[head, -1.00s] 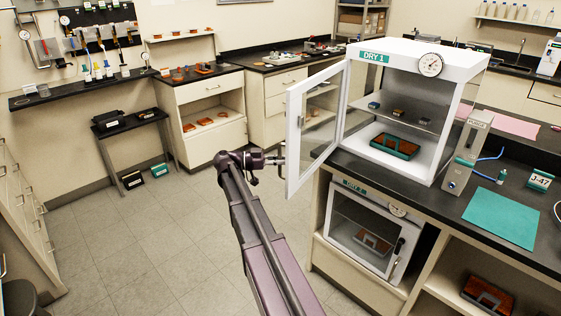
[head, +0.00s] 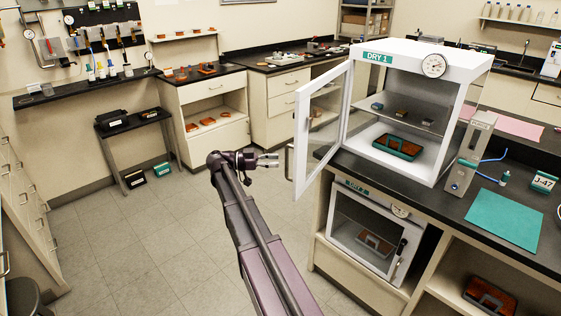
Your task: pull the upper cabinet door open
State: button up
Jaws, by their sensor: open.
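The upper cabinet (head: 452,65), labelled DRY 1, is a white box on the dark bench. Its glass-paned door (head: 301,135) stands wide open, swung out to the left. A handle (head: 289,132) shows on the door's outer edge. My gripper (head: 277,160) is open and empty, left of the door, with a small gap between its fingertips and the door. Inside the cabinet, a green-rimmed tray (head: 385,147) sits on the floor and small blocks sit on the shelf (head: 430,118).
The lower cabinet DRY 2 (head: 340,243) is shut beneath the bench. The floor (head: 130,250) left of my arm is clear.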

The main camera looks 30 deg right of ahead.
jog(key=v, duration=0.4)
jog(key=c, duration=0.6)
jog(key=shift+s+a+f, duration=0.1)
jog(key=shift+s+f, duration=0.1)
grip_shut()
jog(key=s+a+f+n+t+y, duration=0.65)
jog(key=s+a+f+n, duration=0.3)
jog(key=f+n, duration=0.4)
jog(key=s+a+f+n+t+y, duration=0.1)
jog(key=s+a+f+n+y, duration=0.1)
jog(key=a, duration=0.5)
jog(key=s+a+f+n+t+y, duration=0.1)
jog(key=s+a+f+n+y, duration=0.1)
jog(key=s+a+n+y, duration=0.3)
jog(key=shift+a+f+n+t+y, duration=0.35)
jog(key=shift+a+n+y, duration=0.6)
jog(key=shift+a+n, duration=0.9)
